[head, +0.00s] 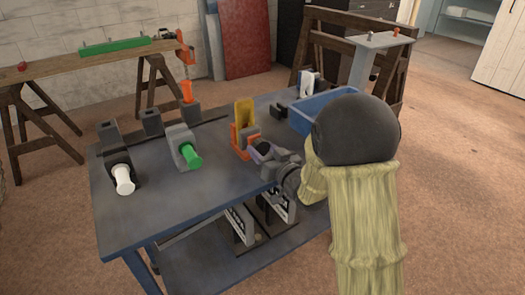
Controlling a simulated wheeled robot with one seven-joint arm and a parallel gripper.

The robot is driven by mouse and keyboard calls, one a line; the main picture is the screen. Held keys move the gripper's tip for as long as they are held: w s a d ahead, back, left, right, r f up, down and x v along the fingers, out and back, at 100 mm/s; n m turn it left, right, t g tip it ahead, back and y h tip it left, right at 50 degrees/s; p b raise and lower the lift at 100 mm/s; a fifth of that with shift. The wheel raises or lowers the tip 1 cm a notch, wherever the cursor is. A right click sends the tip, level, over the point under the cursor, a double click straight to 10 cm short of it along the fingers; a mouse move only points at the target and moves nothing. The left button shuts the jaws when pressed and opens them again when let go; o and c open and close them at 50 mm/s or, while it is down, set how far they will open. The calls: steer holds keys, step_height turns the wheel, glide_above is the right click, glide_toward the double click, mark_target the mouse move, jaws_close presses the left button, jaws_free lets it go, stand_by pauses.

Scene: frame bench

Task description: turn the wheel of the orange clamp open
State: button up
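The orange clamp (236,140) stands on the blue-grey bench (222,182), right of its middle, with a yellow upright block (243,112) at it. My gripper (262,153) reaches in from the right, close in front of the orange clamp. A small purplish part shows beside the fingers; I cannot tell whether it belongs to the clamp. The clamp's wheel is not clearly visible, and the gripper and wrist cover the clamp's near right side. I cannot tell whether the fingers touch or grip anything.
Left on the bench are a clamp with a green cylinder (191,156) and one with a white cylinder (123,180). A blue bin (318,112) sits behind my arm. A wooden trestle (75,69) stands behind. The bench's front left is clear.

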steer(key=shift+d, duration=0.1)
steer(key=shift+c, duration=0.6)
steer(key=shift+n, duration=0.3)
steer(key=n+b, duration=0.3)
steer(key=b, duration=0.1)
steer(key=shift+s+f+n, duration=0.1)
steer(key=shift+f+n, duration=0.05)
steer(key=shift+n, duration=0.15)
steer(key=shift+n+b, duration=1.35)
steer(key=shift+n, duration=0.35)
steer(key=shift+a+r, duration=0.2)
steer(key=o, duration=1)
steer(key=shift+d, duration=0.1)
